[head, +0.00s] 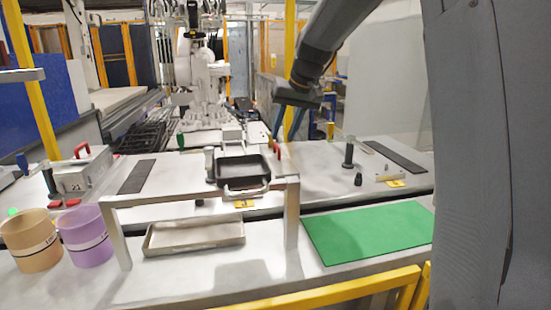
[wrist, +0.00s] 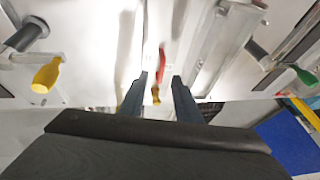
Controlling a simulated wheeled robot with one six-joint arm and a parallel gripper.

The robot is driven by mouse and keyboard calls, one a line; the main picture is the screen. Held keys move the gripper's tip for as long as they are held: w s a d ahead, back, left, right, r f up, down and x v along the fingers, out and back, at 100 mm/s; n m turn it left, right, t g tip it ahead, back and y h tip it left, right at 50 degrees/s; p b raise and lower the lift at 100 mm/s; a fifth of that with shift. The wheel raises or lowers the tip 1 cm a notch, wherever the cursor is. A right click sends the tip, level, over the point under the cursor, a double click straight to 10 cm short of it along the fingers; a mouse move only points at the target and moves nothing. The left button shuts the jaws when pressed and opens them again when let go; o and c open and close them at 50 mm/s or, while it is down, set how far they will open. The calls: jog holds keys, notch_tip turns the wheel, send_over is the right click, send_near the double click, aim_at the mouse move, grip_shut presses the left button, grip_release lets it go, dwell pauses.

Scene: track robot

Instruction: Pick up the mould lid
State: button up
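I cannot tell for certain which thing is the mould lid. A black rectangular tray-like piece (head: 243,171) sits on the station at the middle of the bench, with a light curved handle (head: 246,192) at its front. My gripper (head: 287,130) hangs above the bench, behind and to the right of that piece, pointing down and clear of it. In the wrist view its two dark blue fingers (wrist: 160,83) are apart with nothing held. A red handle (wrist: 161,65) with a yellow tip shows beyond the gap between them.
A metal frame stands over a shallow grey tray (head: 194,248). Orange (head: 31,240) and purple (head: 84,235) buckets stand at left. A green mat (head: 368,233) lies at right. Upright clamps with coloured handles rise from the bench. A yellow rail (head: 345,290) runs along the front.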

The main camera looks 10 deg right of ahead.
aim_at(277, 145)
jog(key=shift+p+x, duration=0.65)
jog(key=shift+x, duration=1.75)
jog(key=shift+a+r, duration=0.1)
grip_shut()
